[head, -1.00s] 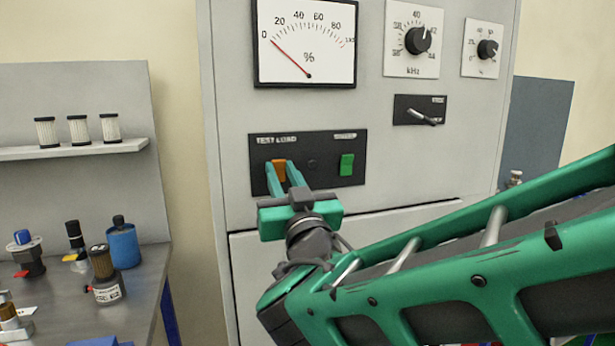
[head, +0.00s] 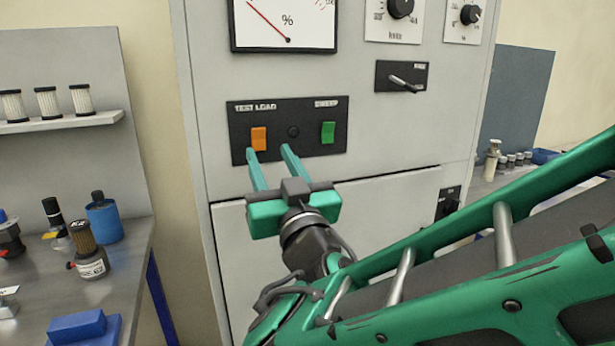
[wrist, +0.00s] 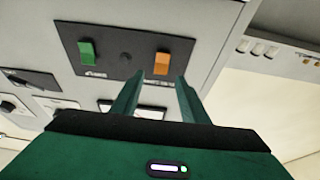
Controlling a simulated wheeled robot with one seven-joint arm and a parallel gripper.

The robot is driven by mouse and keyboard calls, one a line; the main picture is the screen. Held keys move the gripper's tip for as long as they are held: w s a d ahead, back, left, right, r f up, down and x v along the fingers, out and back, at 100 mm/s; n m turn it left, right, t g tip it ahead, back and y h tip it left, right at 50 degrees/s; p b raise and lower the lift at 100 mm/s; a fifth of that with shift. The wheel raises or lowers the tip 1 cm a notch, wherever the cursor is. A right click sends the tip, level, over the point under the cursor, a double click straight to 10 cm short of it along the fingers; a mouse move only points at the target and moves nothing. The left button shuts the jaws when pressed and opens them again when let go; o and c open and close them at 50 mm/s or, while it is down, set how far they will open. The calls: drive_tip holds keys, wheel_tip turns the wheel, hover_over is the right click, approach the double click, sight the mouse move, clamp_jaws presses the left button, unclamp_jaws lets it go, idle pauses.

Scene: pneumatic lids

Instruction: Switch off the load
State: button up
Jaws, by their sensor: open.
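The orange TEST LOAD rocker switch (head: 258,138) sits on the left of a black switch panel (head: 290,165) on the grey cabinet. It also shows in the wrist view (wrist: 162,64), between and just beyond my fingertips. My gripper (head: 268,150) is open and empty, its two teal fingers apart. Which way the rocker is pressed is too small to tell.
A green SWEEP switch (head: 327,132) is on the same panel, right of a dark round part (head: 293,131). A toggle lever (head: 405,82) and dials are above right. The meter (head: 283,22) needle points low. A bench (head: 130,260) with parts stands left.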

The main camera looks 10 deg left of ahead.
drive_tip(key=shift+v, duration=2.5)
drive_tip(key=w+d+f+m+t+h, duration=0.1)
drive_tip(key=w+d+f+m+h, duration=0.3)
drive_tip(key=w+d+h, duration=0.6)
drive_tip(key=w+d+f+m+g+h, duration=0.1)
drive_tip(key=d+f+m+g+h, duration=0.2)
drive_tip(key=d, duration=0.8)
drive_tip(key=w+d+f+m+g+h, duration=0.15)
drive_tip(key=d+f, duration=0.35)
drive_tip(key=d, duration=0.6)
drive_tip(key=d+f+m+g+h, duration=0.3)
drive_tip(key=d+f+g, duration=0.1)
drive_tip(key=d, duration=0.7)
drive_tip(key=s+d+f+m+g+y, duration=0.1)
drive_tip(key=s+d+f+g, duration=0.25)
drive_tip(key=s+d, duration=0.25)
drive_tip(key=s+d+f+m+g, duration=0.1)
drive_tip(key=s+d+f+g, duration=0.25)
drive_tip(key=s+d, duration=0.25)
drive_tip(key=s+a+f+g+y, duration=0.1)
drive_tip(key=s+g+y, duration=0.3)
drive_tip(key=s, duration=1.5)
drive_tip(key=shift+f+n+y, duration=0.35)
drive_tip(key=shift+n+y, duration=0.1)
drive_tip(key=shift+y, duration=0.3)
